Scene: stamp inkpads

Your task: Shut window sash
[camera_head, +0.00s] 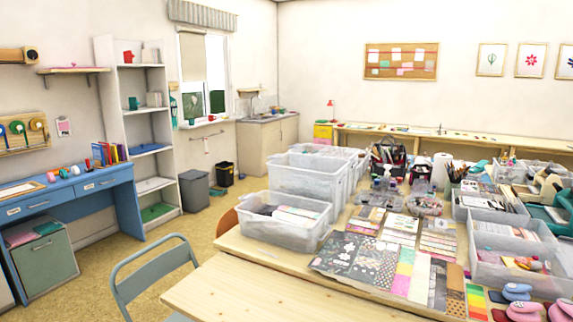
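The window (205,80) is in the far left wall, between the white shelf unit and the sink corner. It has a white frame. A beige blind (193,58) covers the upper left part, and dark glass shows below it. A white-framed sash (216,76) shows on the right side. It is small at this distance, and I cannot tell whether it stands ajar. Neither of my grippers is in view.
A grey metal chair (155,275) and a wooden table (265,290) covered with papers and clear bins (285,222) stand in front. A blue desk (70,200) and white shelf unit (140,140) line the left wall. A grey bin (194,191) stands below the window. Open floor (190,228) lies between.

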